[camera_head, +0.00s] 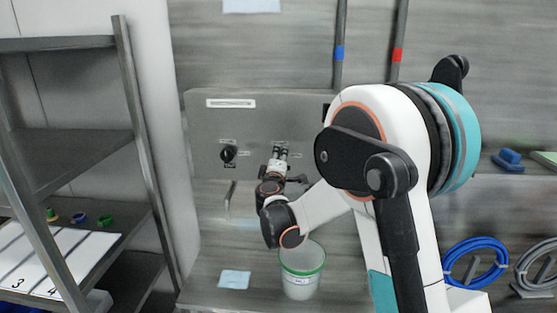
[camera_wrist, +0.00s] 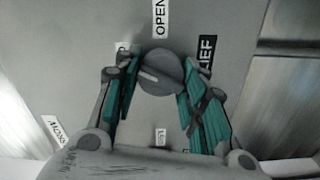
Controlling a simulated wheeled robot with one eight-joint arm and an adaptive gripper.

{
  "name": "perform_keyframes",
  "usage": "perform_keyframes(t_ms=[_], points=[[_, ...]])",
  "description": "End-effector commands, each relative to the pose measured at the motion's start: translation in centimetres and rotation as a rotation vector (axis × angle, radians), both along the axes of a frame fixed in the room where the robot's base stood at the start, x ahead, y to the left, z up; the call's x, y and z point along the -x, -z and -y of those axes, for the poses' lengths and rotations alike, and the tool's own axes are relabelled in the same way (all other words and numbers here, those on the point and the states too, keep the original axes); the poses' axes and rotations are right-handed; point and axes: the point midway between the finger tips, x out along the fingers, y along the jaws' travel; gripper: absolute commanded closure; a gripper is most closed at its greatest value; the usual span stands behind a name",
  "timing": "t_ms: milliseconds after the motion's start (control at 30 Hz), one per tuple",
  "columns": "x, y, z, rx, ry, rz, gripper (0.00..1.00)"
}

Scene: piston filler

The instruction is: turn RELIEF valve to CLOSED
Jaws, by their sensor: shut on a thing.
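The RELIEF valve knob (camera_wrist: 160,70) is a round grey knob on the grey panel, with a short white line pointing left and slightly up in the wrist view. An OPEN label (camera_wrist: 161,18) is above it. A partly hidden label ending in "IEF" (camera_wrist: 205,53) is at its right. Another label at its left is mostly behind a finger. My gripper (camera_wrist: 160,100) has its teal fingers on either side of the knob and is shut on it. In the head view my gripper (camera_head: 280,155) is at the panel, hiding the knob.
A black knob (camera_head: 228,153) with small labels is left of my gripper on the panel (camera_head: 205,130). A white bucket with a green rim (camera_head: 301,280) stands below. A shelf rack (camera_head: 125,90) is at left. Blue hose (camera_head: 475,260) lies at right.

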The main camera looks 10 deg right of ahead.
Motion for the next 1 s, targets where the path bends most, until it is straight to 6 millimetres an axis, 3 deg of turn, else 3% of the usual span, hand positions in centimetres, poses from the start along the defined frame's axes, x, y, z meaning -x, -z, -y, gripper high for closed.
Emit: perform_keyframes(t_ms=[500,1000], points=[[0.04,0.22,-0.07,0.375,-0.001,-0.123,0.86],[0.05,0.29,-0.07,0.486,-0.001,-0.159,0.85]])
